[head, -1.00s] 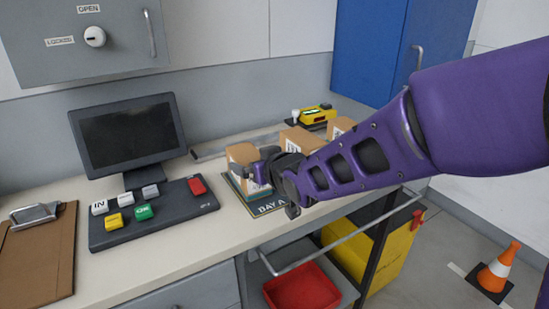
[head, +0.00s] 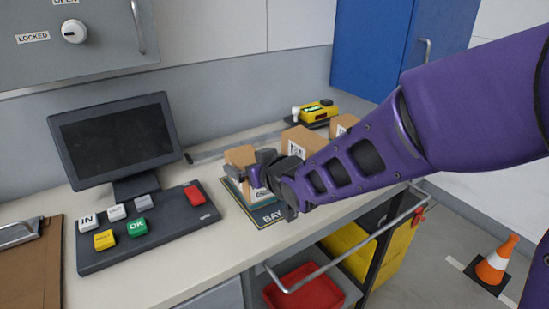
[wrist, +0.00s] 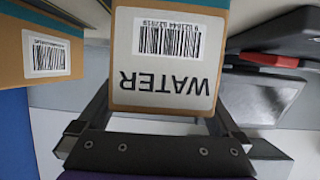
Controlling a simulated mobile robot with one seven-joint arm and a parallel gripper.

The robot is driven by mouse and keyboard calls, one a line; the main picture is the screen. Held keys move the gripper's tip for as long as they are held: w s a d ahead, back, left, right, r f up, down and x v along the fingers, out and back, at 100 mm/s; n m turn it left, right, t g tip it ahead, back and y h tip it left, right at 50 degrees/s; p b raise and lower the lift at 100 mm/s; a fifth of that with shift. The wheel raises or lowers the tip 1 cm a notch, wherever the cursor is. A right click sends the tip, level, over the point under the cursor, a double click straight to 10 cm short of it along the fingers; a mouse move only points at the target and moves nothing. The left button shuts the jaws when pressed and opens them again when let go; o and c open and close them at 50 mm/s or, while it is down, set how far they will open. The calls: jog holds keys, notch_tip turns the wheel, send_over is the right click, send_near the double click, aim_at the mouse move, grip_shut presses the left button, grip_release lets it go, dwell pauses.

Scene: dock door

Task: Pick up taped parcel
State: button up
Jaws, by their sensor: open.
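A brown cardboard parcel (head: 240,155) stands on the dark bay mat (head: 268,217) on the counter. In the wrist view the parcel (wrist: 165,100) fills the middle, with a white label reading "WATER" upside down, a barcode and a teal band along its far edge. My gripper (head: 256,172) is at the parcel and partly hides it in the head view. In the wrist view my gripper (wrist: 163,122) is open, with one finger on each side of the parcel. I cannot tell whether the fingers touch it.
Another carton (wrist: 40,55) with a barcode and teal edge is close beside. Two cartons (head: 300,143) stand behind my arm. A monitor (head: 114,145) and key panel (head: 150,235) are to the left, a yellow device (head: 317,113) behind. A red tray (head: 303,288) sits below.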

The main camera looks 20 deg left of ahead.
jog(key=c, duration=1.6)
